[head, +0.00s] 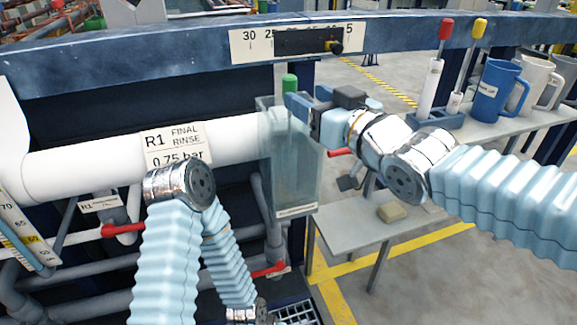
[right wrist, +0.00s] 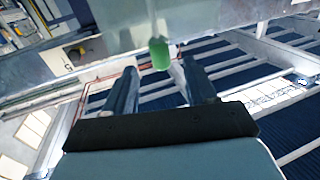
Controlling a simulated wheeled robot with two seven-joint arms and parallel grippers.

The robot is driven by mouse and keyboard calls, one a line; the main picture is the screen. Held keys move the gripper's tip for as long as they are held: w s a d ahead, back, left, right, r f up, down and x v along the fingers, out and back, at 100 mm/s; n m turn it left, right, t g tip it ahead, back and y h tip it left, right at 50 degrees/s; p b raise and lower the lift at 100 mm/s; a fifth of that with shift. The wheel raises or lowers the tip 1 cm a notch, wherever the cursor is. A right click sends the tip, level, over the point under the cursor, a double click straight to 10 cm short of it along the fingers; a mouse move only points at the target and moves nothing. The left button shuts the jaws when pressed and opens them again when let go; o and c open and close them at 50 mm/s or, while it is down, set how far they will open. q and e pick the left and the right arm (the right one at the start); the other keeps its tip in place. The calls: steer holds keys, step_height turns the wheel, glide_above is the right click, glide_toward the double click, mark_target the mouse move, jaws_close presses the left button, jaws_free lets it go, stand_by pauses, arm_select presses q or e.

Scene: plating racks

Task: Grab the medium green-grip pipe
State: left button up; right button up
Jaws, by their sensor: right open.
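A green grip (head: 289,83) stands upright at the top of a translucent grey box (head: 292,165) at the end of the white pipe. The body of the green-grip pipe below it is hard to make out inside the box. My right gripper (head: 302,99) is open, its fingers pointing left, just right of the green grip. In the right wrist view, the green grip (right wrist: 160,54) shows between and slightly beyond the open fingertips (right wrist: 158,68). Contact cannot be told. My left arm is folded at the lower left, and its gripper is out of view.
A red-grip pipe (head: 436,75) and a yellow-grip pipe (head: 467,65) stand in a blue holder on the right shelf, beside a blue mug (head: 498,90).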

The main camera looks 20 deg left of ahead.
mark_target(294, 86)
steer(key=x, duration=0.2)
steer(key=p+x, duration=0.1)
steer(key=x, duration=0.3)
steer(key=shift+w+a+r+p, duration=0.15)
steer(key=shift+a+r+p, duration=0.1)
steer(key=shift+r+p, duration=0.1)
jaws_close()
